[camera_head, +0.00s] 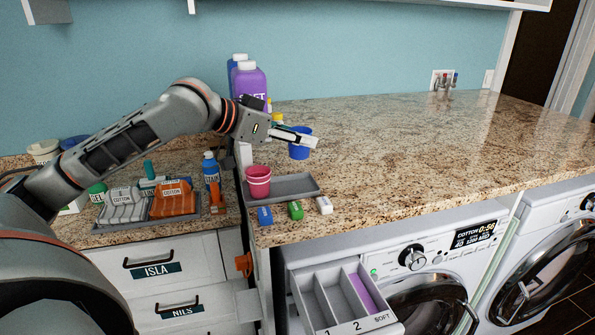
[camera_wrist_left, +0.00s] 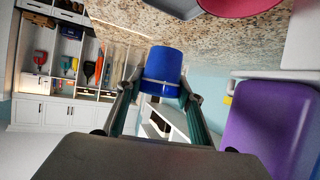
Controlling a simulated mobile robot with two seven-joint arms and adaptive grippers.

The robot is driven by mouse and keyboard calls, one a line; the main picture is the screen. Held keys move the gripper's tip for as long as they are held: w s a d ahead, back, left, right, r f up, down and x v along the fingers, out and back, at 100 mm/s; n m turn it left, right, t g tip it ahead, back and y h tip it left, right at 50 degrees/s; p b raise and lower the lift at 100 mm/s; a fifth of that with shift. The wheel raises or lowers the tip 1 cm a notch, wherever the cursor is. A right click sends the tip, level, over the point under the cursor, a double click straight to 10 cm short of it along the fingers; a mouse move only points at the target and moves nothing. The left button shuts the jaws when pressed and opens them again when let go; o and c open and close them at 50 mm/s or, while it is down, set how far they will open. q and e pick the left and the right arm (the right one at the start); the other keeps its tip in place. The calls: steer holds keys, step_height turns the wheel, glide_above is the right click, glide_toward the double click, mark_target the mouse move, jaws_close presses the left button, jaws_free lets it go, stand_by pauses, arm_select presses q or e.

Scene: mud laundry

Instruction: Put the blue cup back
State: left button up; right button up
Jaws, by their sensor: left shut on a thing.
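The blue cup (camera_head: 300,150) is held above the counter, just behind the grey tray (camera_head: 293,186). My left gripper (camera_head: 304,141) is shut on it. In the left wrist view the blue cup (camera_wrist_left: 163,68) sits between the two fingers of my left gripper (camera_wrist_left: 158,98). A pink-red cup (camera_head: 258,181) stands at the left end of the grey tray. The right part of the tray is bare. My right gripper is not in view.
A purple bottle (camera_head: 250,82) stands behind my left wrist. Blue, green and white blocks (camera_head: 295,210) lie along the counter front. An open detergent drawer (camera_head: 345,295) juts out below. The granite counter (camera_head: 430,145) is clear to the right.

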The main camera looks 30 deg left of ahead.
mark_target(290, 154)
arm_select(q)
step_height(290, 154, down, 4)
steer(key=shift+f+b, duration=0.25)
steer(key=shift+b, duration=0.3)
steer(key=shift+f, duration=0.2)
step_height(290, 154, down, 3)
steer(key=shift+f+b, duration=0.1)
steer(key=shift+b, duration=0.3)
steer(key=shift+f, duration=0.25)
steer(key=o, duration=0.9)
steer(key=shift+o, duration=0.4)
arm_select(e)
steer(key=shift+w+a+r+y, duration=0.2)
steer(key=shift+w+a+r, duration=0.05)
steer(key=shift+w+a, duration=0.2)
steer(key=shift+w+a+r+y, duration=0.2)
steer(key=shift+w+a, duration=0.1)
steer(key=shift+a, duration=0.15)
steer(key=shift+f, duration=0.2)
